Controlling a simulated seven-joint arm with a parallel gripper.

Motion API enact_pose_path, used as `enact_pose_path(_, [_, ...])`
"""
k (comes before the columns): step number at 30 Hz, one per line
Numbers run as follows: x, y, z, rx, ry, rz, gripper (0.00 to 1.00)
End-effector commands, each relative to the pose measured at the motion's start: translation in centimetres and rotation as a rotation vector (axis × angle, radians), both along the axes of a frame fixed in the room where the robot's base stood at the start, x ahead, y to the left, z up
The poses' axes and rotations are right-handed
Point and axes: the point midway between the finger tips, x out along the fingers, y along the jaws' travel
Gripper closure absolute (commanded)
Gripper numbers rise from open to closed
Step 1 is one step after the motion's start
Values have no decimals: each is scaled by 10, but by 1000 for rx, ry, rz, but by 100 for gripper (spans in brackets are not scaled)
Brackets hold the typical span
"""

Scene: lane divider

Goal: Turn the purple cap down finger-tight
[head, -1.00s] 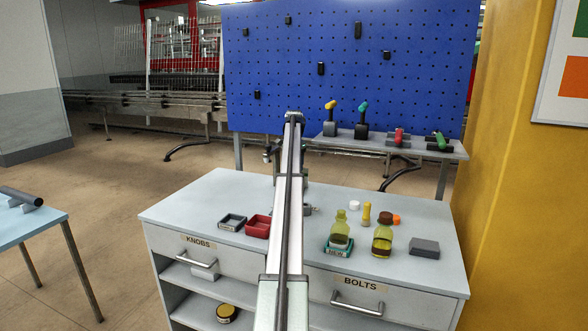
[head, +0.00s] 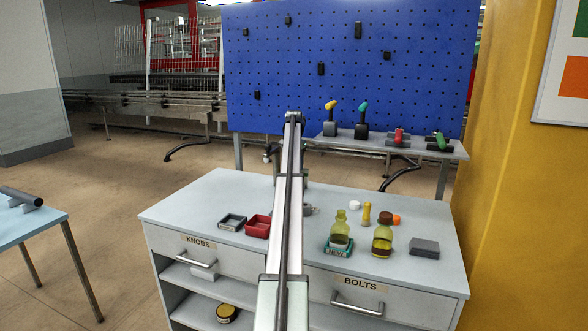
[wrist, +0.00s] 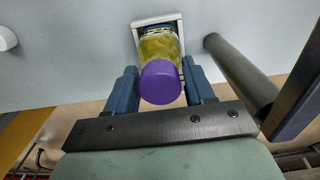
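The purple cap (wrist: 161,83) sits on a jar of yellow-green contents (wrist: 158,44) in the wrist view. The jar stands in a pale square holder (wrist: 140,22). The two blue fingers of my gripper (wrist: 161,88) flank the cap, one on each side. The left finger is very close to the cap's edge; whether both fingers press on it cannot be told. How far the cap is screwed down cannot be seen. In the head view my arm hides the jar and cap.
A dark grey cylinder (wrist: 240,75) stands close right of the jar. On the cabinet top (head: 190,195) are a red tray (head: 258,227), a grey tray (head: 232,221), a bottle in a green holder (head: 338,237), a brown-capped bottle (head: 382,238) and a grey block (head: 424,248).

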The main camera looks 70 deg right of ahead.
Motion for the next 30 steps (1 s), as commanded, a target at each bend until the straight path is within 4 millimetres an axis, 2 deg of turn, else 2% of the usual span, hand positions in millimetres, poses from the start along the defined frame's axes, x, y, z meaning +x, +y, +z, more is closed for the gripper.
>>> enact_pose_path(1, [0,0,0,0,0,0,52])
enact_pose_path(9, [0,0,0,0,0,-1,77])
enact_pose_path(19, [0,0,0,0,0,-143,77])
enact_pose_path(30, [0,0,0,0,0,-185,77])
